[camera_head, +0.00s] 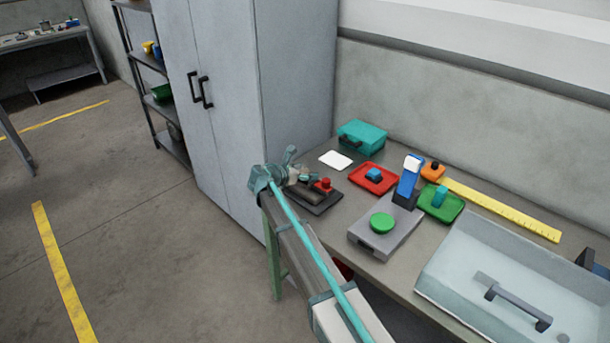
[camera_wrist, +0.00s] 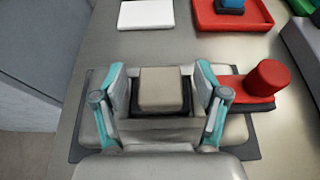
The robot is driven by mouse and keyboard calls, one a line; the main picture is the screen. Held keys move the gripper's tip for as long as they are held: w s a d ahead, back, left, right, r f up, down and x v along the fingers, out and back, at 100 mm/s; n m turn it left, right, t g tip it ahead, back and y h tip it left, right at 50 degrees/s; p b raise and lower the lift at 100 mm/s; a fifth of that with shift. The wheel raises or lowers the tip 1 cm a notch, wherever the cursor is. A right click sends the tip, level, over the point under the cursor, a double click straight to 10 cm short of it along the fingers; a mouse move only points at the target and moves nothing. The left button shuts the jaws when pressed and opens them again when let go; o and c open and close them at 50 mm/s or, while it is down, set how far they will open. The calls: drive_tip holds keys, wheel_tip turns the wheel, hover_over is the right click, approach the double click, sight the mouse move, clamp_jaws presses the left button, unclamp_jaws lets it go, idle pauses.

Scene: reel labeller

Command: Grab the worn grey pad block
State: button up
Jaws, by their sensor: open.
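In the wrist view, a worn grey-beige pad block (camera_wrist: 162,88) sits in a dark holder on a dark base plate (camera_wrist: 82,150). A red arm with a round red knob (camera_wrist: 268,78) extends right from the holder. My gripper (camera_wrist: 162,92) is open, with one teal-edged finger on each side of the block. Gaps show between the fingers and the block. In the head view, my gripper (camera_head: 290,168) is at the left end of the bench, over the device with the red knob (camera_head: 323,184). The block cannot be made out clearly there.
A white card (camera_head: 335,160), a teal case (camera_head: 362,136) and a red tray (camera_head: 373,179) with a blue block lie behind. A grey scale (camera_head: 398,235) with a green dish, a green tray (camera_head: 457,213) and a large clear tub (camera_head: 440,275) stand right. A grey cabinet (camera_head: 300,90) stands close left.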

drive_tip(key=c, duration=1.2)
drive_tip(key=shift+c, duration=0.3)
drive_tip(key=shift+r, duration=0.15)
